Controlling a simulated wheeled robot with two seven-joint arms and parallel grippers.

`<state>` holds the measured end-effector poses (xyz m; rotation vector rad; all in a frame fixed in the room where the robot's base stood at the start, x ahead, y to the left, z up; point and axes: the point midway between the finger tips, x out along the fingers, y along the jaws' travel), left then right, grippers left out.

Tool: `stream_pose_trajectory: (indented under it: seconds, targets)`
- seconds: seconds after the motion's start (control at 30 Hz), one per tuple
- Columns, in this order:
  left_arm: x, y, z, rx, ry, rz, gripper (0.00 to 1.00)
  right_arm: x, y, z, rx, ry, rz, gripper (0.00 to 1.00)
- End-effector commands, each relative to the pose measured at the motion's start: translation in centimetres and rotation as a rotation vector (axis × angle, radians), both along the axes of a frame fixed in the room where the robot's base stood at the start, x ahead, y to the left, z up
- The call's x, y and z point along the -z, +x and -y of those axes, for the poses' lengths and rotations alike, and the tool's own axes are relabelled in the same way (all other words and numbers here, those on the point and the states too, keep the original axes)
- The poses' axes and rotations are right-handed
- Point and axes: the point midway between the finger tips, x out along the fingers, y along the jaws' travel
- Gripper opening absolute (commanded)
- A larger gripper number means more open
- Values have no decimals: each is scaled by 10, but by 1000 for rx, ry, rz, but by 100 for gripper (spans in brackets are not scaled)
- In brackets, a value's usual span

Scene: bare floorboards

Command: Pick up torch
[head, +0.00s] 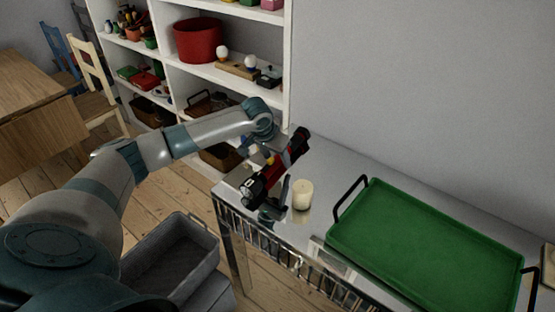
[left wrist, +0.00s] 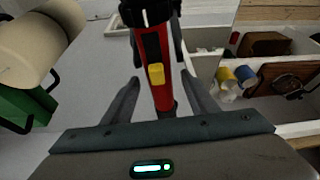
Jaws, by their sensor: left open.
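The torch (head: 295,150) is red and black with a yellow switch. It lies or is held at a slant over the left end of the grey tabletop in the head view; whether it touches the top is hard to tell. In the left wrist view the torch (left wrist: 147,50) runs lengthwise between my fingers, its wide black end at the top edge. My left gripper (head: 272,188) is open, with one finger on each side of the torch. In the head view the torch partly hides the gripper. My right gripper is not in view.
A cream candle (head: 302,196) stands close beside the torch. A green tray (head: 430,245) with black handles fills the table's right part. A white shelf (head: 287,60) with several objects stands behind.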

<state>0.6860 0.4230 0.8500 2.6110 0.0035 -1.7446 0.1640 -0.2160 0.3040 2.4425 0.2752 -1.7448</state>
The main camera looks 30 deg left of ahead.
Motion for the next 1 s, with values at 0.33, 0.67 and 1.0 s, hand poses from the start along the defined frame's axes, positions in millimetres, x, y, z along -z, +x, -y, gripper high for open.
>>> stream_pose_trajectory:
  seconds: [0.33, 0.67, 1.0]
  targets:
    - [2, 1, 0, 0, 0, 0, 53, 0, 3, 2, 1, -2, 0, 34]
    - [2, 1, 0, 0, 1, 0, 15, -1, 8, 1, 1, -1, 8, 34]
    - [1, 1, -1, -1, 0, 2, 1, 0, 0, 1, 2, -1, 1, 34]
